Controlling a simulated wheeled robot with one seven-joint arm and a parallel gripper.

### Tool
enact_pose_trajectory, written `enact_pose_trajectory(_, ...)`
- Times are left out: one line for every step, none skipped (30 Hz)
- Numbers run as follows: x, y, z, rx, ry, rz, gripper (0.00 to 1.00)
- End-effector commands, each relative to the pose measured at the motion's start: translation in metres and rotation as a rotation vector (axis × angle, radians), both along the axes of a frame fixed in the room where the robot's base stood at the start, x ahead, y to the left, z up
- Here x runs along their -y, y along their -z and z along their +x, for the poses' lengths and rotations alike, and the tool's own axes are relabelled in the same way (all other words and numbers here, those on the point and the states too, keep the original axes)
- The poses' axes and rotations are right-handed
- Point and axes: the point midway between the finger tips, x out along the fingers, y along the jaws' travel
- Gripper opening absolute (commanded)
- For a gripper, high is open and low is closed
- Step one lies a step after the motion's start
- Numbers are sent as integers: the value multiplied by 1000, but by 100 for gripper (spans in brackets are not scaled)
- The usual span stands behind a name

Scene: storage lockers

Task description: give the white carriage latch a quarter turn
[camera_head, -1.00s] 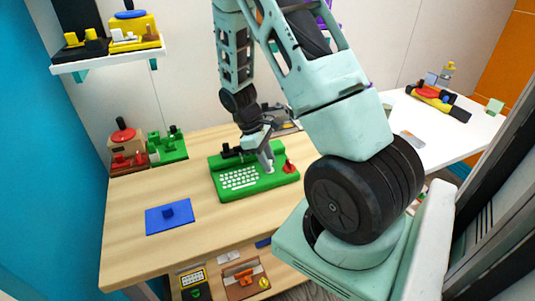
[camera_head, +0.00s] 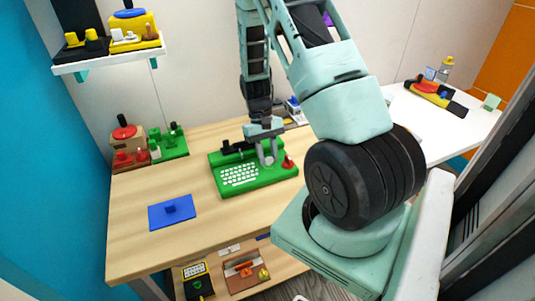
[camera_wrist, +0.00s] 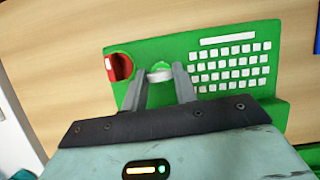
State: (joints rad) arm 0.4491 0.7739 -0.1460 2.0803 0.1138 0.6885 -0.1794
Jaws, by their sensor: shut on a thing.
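A green typewriter-like machine (camera_head: 227,167) with white keys stands on the wooden table; it also shows in the wrist view (camera_wrist: 150,49). The white carriage latch (camera_wrist: 159,75) sits on its top, between the red knob and the keys in the wrist view. My gripper (camera_wrist: 161,76) is shut on the latch, with one finger on each side of it. In the head view, my gripper (camera_head: 267,158) points down at the right part of the machine and hides most of the latch.
A red knob (camera_head: 288,163) on the machine stands close beside my gripper. A blue plate (camera_head: 172,212) with a small block lies to the left. Green (camera_head: 172,146) and red pieces stand at the table's back left. The table's front left is bare.

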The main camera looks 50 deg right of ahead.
Motion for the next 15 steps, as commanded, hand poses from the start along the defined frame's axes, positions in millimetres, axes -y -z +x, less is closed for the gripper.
enact_pose_trajectory(1, -1, 0, 1, 17, 0, 6)
enact_pose_trajectory(1, -1, 0, 1, 25, 0, 6)
enact_pose_trajectory(1, -1, 0, 1, 36, 0, 6)
enact_pose_trajectory(1, -1, 0, 1, 43, 0, 6)
enact_pose_trajectory(1, -1, 0, 1, 49, 0, 6)
enact_pose_trajectory(0, -1, 0, 1, 56, 0, 6)
enact_pose_trajectory(0, -1, 0, 1, 60, 0, 6)
enact_pose_trajectory(0, -1, 0, 1, 63, 0, 6)
enact_pose_trajectory(0, -1, 0, 1, 66, 0, 6)
enact_pose_trajectory(0, -1, 0, 1, 68, -1, 6)
enact_pose_trajectory(1, -1, 0, 1, 69, 0, 6)
enact_pose_trajectory(1, -1, 0, 1, 70, 0, 6)
enact_pose_trajectory(1, -1, 0, 1, 71, -1, 6)
enact_pose_trajectory(1, -1, 0, 1, 71, -1, 6)
enact_pose_trajectory(1, -1, 0, 1, 71, -1, 6)
